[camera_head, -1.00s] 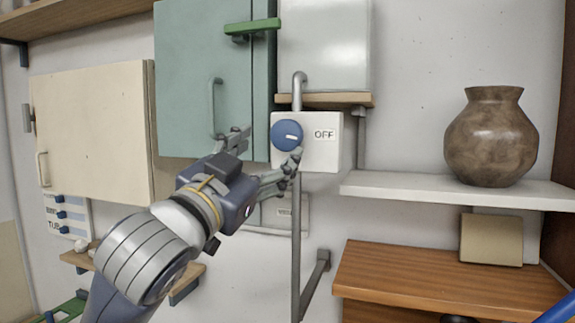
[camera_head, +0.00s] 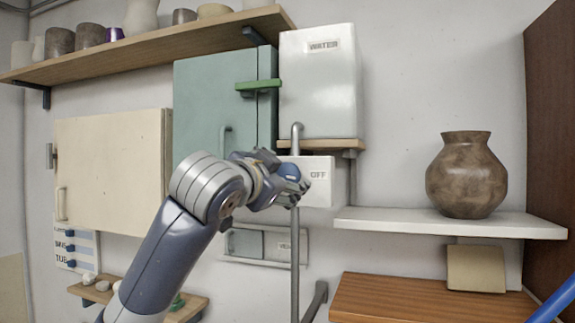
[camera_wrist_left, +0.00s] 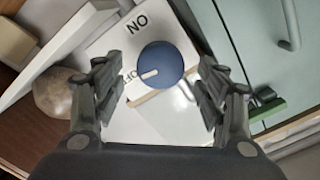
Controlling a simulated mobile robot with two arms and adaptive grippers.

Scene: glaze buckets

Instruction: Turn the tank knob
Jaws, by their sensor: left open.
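The blue round tank knob (camera_wrist_left: 161,65) sits on a white box (camera_wrist_left: 125,42) marked ON and OFF in the left wrist view. Its white mark points toward OFF. In the head view the box (camera_head: 322,190) is below the tank (camera_head: 320,85) labelled WATER, and the knob (camera_head: 290,171) is partly hidden by my left gripper (camera_head: 290,186). My left gripper is open. In the wrist view its fingers (camera_wrist_left: 160,88) stand on either side of the knob with gaps; how near they are in depth is unclear. My right gripper is not in view.
A grey pipe (camera_head: 295,250) runs down below the box. A green cabinet (camera_head: 215,105) with a green handle (camera_head: 258,87) is left of the tank. A white shelf (camera_head: 390,222) with a brown vase (camera_head: 466,178) is to the right. A wooden shelf (camera_head: 150,47) is above.

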